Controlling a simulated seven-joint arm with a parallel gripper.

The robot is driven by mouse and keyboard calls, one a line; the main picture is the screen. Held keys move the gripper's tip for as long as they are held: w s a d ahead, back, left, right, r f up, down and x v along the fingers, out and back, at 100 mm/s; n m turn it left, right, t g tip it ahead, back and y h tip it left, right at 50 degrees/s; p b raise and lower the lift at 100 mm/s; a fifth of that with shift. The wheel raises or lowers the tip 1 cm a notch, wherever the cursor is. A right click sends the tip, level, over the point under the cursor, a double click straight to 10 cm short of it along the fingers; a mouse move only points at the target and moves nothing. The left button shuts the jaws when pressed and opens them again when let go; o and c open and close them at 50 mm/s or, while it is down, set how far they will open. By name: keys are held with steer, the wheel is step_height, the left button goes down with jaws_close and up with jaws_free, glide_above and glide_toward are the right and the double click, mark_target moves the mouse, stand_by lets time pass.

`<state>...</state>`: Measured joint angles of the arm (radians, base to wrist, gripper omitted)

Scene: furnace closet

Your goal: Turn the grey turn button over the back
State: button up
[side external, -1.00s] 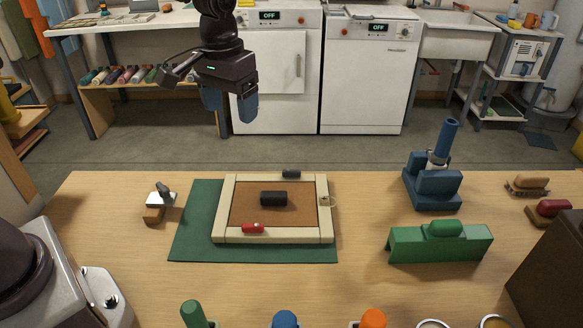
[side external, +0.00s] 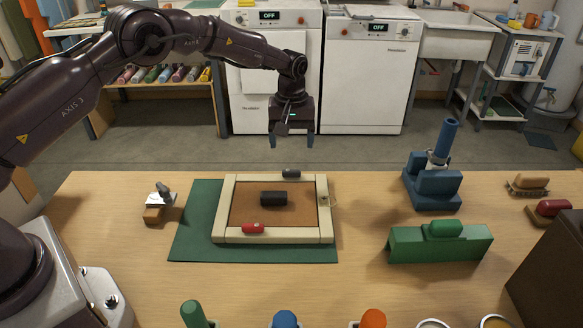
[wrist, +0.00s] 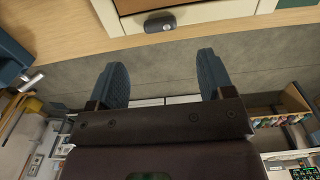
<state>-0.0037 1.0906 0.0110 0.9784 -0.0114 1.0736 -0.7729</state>
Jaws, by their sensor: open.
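A cream wooden frame (side external: 222,208) with a brown back panel (side external: 245,205) lies flat on a green mat (side external: 190,225). The grey turn button (side external: 291,173) sits on the frame's far rail, lying along the rail. It also shows in the wrist view (wrist: 160,22) at the top. A red turn button (side external: 253,228) sits on the near rail. A black block (side external: 273,198) lies on the middle of the back. My gripper (side external: 291,142) is open and empty, fingers pointing down, above and beyond the grey button. In the wrist view my gripper (wrist: 162,65) shows both blue fingers apart, with nothing between them.
A small pale piece (side external: 326,200) is at the frame's right rail. A blue stand (side external: 432,190) and a green block (side external: 440,243) stand to the right. A small tool on a wooden block (side external: 155,214) is at left. Colored handles line the near edge.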

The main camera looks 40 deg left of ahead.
mark_target(291, 170)
step_height(291, 170, down, 9)
steer(key=shift+r, duration=0.2)
steer(key=c, duration=0.9)
